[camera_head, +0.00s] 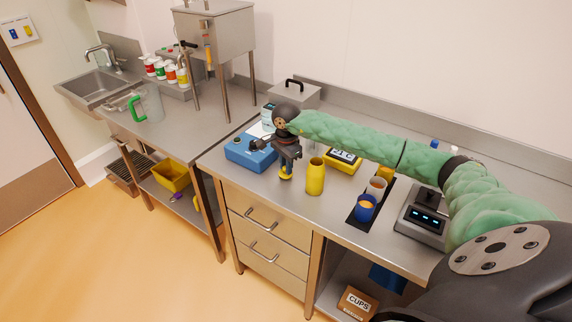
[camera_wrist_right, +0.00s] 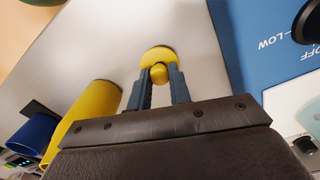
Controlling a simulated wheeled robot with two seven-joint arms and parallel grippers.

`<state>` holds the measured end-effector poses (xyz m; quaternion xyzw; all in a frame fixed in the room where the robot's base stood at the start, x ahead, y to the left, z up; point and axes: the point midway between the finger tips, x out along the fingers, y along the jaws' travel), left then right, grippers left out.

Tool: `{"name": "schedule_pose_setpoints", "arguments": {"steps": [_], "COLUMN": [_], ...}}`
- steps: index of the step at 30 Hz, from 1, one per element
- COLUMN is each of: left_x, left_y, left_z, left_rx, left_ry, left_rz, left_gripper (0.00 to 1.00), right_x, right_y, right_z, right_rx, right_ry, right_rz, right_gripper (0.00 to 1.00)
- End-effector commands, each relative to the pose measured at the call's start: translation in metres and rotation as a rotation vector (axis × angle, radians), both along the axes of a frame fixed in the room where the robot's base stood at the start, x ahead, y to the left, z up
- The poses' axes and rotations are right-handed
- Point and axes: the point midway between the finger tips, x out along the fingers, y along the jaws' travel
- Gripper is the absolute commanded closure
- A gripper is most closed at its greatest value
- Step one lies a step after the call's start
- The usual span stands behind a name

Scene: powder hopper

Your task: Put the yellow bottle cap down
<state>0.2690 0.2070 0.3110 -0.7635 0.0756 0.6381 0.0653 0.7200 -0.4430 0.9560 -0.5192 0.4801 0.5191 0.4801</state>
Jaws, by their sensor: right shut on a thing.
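The yellow bottle cap (camera_wrist_right: 158,56) has a round disc and a small knob. In the right wrist view my right gripper (camera_wrist_right: 159,80) is shut on its knob. In the head view the right gripper (camera_head: 286,171) is low over the steel counter, with the cap (camera_head: 285,178) under its fingers. I cannot tell whether the cap touches the counter. A yellow bottle (camera_head: 315,176) stands upright just right of the gripper; it also shows in the right wrist view (camera_wrist_right: 88,112). My left gripper is not in view.
A blue device (camera_head: 245,154) stands close left of the gripper. A yellow display unit (camera_head: 343,162) is behind the bottle. A blue cup (camera_head: 364,209) stands on a dark mat to the right, near a scale (camera_head: 421,222). Bare counter lies in front of the bottle.

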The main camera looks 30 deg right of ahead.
Motion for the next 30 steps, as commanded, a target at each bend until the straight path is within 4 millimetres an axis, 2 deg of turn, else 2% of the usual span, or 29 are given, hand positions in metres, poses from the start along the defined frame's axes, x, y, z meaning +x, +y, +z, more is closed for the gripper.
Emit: {"name": "schedule_pose_setpoints", "arguments": {"steps": [10,11,14,30], "left_x": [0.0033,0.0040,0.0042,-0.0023], "left_y": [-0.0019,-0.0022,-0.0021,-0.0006], "left_z": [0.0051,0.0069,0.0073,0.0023], "left_rx": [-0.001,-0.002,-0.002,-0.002], "left_ry": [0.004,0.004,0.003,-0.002], "left_rz": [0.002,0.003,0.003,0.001], "left_gripper": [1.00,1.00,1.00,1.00], "right_x": [0.0000,0.0000,0.0000,0.0001], "right_y": [0.0001,0.0001,0.0001,0.0000], "right_z": [-0.0027,-0.0022,-0.0021,0.0017], "right_rx": [0.000,0.000,0.000,0.000], "right_ry": [0.000,0.000,0.000,0.000], "right_rz": [0.000,0.000,0.000,0.000], "right_gripper": [1.00,0.76,0.58,0.58]}}
